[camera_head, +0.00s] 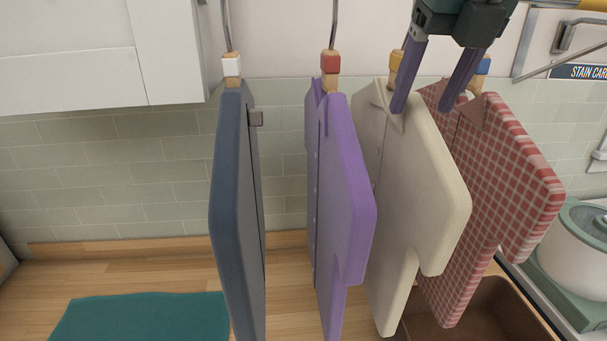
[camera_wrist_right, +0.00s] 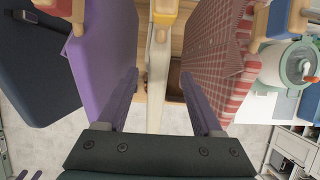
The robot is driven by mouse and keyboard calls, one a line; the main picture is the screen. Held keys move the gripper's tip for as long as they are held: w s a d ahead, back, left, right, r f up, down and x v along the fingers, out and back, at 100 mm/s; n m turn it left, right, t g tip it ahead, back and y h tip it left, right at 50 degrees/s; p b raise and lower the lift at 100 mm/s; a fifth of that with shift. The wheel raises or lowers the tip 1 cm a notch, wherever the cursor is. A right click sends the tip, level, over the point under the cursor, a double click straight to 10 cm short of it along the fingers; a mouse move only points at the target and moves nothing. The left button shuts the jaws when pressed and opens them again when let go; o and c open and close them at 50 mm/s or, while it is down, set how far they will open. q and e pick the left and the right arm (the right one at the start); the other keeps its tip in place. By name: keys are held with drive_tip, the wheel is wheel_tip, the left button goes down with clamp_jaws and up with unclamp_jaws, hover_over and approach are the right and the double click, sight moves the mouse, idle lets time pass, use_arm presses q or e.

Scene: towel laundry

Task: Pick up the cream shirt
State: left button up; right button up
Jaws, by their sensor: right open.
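The cream shirt (camera_head: 420,185) hangs from a hanger with a yellow block (camera_head: 396,66), between the purple shirt and the red checked shirt. My right gripper (camera_head: 422,107) comes down from above at the shirt's upper part. Its two purple fingers are apart. In the right wrist view the cream shirt (camera_wrist_right: 157,85) shows edge-on between the open fingers (camera_wrist_right: 158,74), with gaps on both sides. The left gripper does not show in the head view.
A purple shirt (camera_head: 340,190) and a dark blue garment (camera_head: 235,200) hang to the left. A red checked shirt (camera_head: 485,190) hangs close on the right. Below are a wooden counter (camera_head: 120,275), a teal cloth (camera_head: 145,318), and a brown bin (camera_head: 490,315). A white-green pot (camera_head: 580,250) stands at right.

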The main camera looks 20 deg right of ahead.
sight(420, 106)
drive_tip(key=b+x, duration=0.1)
drive_tip(key=x, duration=0.2)
drive_tip(key=shift+a, duration=0.15)
drive_tip(key=shift+r, duration=0.1)
clamp_jaws()
idle(1.1)
